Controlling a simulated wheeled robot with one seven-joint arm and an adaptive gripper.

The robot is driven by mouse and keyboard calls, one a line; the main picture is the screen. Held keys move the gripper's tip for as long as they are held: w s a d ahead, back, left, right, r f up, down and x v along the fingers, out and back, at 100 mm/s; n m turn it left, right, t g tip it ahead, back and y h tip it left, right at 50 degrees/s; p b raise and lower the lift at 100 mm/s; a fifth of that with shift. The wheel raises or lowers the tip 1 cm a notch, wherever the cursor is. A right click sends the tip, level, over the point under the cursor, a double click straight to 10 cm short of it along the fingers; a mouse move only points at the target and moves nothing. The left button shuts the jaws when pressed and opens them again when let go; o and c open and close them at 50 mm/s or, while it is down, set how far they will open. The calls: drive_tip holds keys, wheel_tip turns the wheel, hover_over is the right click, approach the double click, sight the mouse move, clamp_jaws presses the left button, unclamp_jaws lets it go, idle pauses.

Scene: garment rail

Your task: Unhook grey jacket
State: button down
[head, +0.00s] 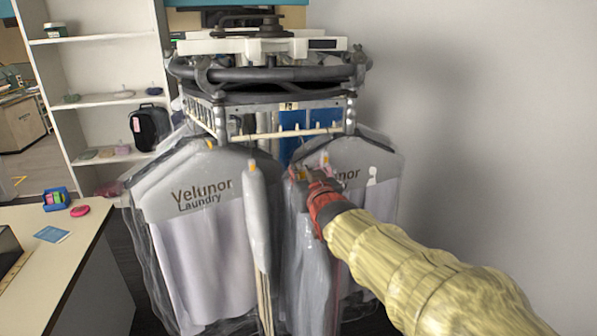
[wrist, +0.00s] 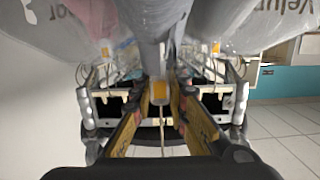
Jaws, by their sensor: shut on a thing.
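Several garments in clear bags hang from a rail (head: 285,133) in the head view. A grey bagged garment (head: 308,262), seemingly the grey jacket, hangs narrow side on, just below my gripper (head: 318,178). My gripper is at its top, near the hanger neck, and the arm reaches in from the lower right. In the wrist view my gripper (wrist: 158,100) has its fingers on either side of a hanger neck with an orange tag (wrist: 159,92). It is shut on that hanger. The grey cover (wrist: 150,22) shows beyond the fingers. The hook's contact with the rail is hidden.
A bag marked "Velunor Laundry" (head: 200,235) hangs at left, a narrow bagged garment (head: 257,215) beside it, and another bag (head: 372,165) behind my gripper. A dark conveyor frame (head: 270,75) is overhead. A counter (head: 40,285) stands left; a bare wall is at right.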

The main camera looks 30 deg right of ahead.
drive_tip(key=shift+v, duration=2.45)
drive_tip(key=shift+f+p+v, duration=0.2)
drive_tip(key=shift+p+v, duration=0.05)
drive_tip(key=shift+v, duration=0.8)
drive_tip(key=shift+f+p+v, duration=0.2)
drive_tip(key=shift+p+v, duration=0.05)
drive_tip(key=shift+v, duration=0.8)
drive_tip(key=shift+f+p+v, duration=0.25)
drive_tip(key=shift+v, duration=0.85)
drive_tip(key=shift+p+v, duration=0.35)
drive_tip(key=shift+v, duration=0.6)
drive_tip(key=shift+f, duration=0.25)
drive_tip(key=shift+s, duration=0.15)
